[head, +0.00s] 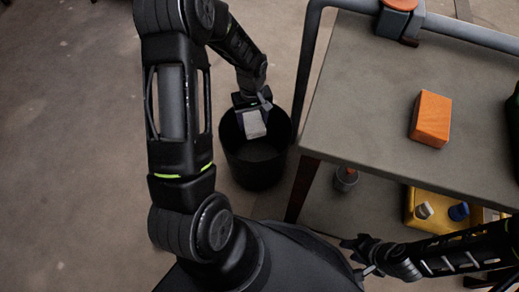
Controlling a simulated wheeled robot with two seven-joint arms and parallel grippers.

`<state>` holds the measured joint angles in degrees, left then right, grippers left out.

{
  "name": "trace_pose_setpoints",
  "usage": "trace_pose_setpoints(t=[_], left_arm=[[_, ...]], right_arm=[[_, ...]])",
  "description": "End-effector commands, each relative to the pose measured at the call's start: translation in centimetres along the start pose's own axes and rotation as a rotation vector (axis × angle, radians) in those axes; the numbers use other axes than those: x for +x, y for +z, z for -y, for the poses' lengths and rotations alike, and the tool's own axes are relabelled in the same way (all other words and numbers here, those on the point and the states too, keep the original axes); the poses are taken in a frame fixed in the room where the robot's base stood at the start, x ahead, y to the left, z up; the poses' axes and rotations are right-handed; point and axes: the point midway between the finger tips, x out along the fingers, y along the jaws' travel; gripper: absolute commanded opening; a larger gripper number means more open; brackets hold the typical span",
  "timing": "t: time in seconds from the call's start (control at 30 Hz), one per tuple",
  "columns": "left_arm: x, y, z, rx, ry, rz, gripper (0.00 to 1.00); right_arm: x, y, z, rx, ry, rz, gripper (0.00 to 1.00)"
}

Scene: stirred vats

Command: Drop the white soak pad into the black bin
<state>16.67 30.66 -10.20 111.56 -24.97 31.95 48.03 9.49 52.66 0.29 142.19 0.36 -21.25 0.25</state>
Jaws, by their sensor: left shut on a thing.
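The white soak pad (254,125) is a small pale block. My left gripper (252,108) is shut on it and points down, with the pad hanging from its fingers. The black bin (257,170) is a round, open container on the floor, left of the table. In the head view the pad and fingers appear over the bin's opening; their exact height against the rim is hard to tell. My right gripper (357,257) is low at the lower right, below the table edge, with its two fingers apart and nothing between them.
A grey table (350,90) with a metal rail stands right of the bin, bearing an orange block (430,118). A yellow crate (423,207) and a small grey pot (346,178) are on a lower level. Floor left of the bin is clear.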

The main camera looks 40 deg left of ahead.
Motion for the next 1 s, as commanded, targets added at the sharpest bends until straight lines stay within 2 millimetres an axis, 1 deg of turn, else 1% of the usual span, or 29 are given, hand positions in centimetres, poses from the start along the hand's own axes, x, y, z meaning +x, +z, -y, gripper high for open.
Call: trace_pose_setpoints(t=[0.07, 0.1, 0.4, 0.63, 0.73, 0.87, 1.0], left_arm=[[0.0, 0.0, 0.0, 0.0, 0.0, 0.0, 0.21], [0.0, 0.0, 0.0, 0.0, 0.0, 0.0, 0.61], [-0.1, 0.0, 0.0, 0.0, 0.0, 0.0, 0.84], [-0.1, 0.0, 0.0, 0.0, 0.0, 0.0, 0.84], [-0.5, 0.0, 0.0, 0.0, 0.001, -0.001, 0.84], [-1.9, 0.0, -0.1, -0.001, 0.002, -0.002, 0.84], [-4.3, -0.1, -0.1, 0.0, 0.002, -0.003, 0.84]], right_arm=[[0.0, 0.0, 0.0, 0.0, 0.0, 0.0, 0.36], [0.0, 0.0, 0.0, 0.0, 0.0, 0.0, 0.36], [0.0, 0.0, 0.0, -0.001, 0.0, 0.001, 0.36], [0.0, 0.0, 0.0, 0.0, 0.0, 0.001, 0.36], [-0.2, 0.0, 0.1, -0.001, 0.0, 0.001, 0.36], [-0.9, 0.1, 0.3, -0.001, 0.0, 0.004, 0.36], [-1.8, 0.2, 0.6, -0.002, -0.001, 0.008, 0.36]])
